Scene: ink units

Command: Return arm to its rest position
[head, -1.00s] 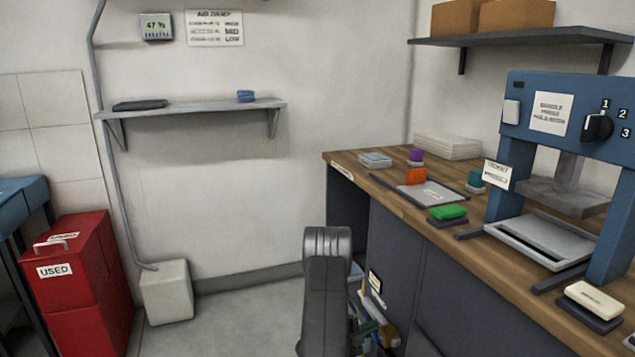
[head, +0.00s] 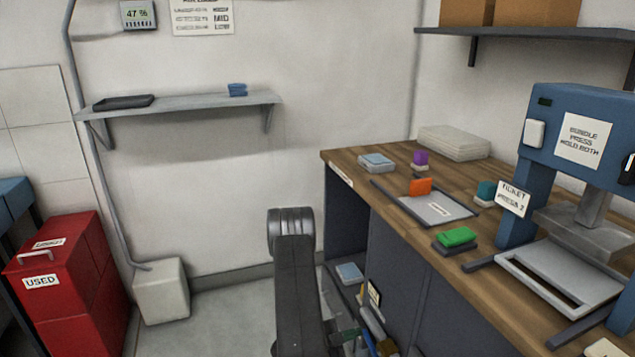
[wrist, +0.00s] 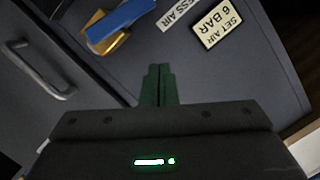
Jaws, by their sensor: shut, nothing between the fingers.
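My gripper (wrist: 158,85) shows in the wrist view, its two dark green fingers together with nothing between them. It points toward the grey cabinet front (wrist: 210,70), which carries a "SET AIR 6 BAR" label (wrist: 217,24). In the head view my dark arm rises at the lower middle, in front of the open end of the bench.
The wooden bench (head: 360,188) holds a grey tray (head: 437,207), an orange block (head: 420,187), a green block (head: 456,236) and a blue press (head: 570,125). A red "USED" bin (head: 75,270) stands left. A wall shelf (head: 190,102) hangs above clear floor (head: 225,320).

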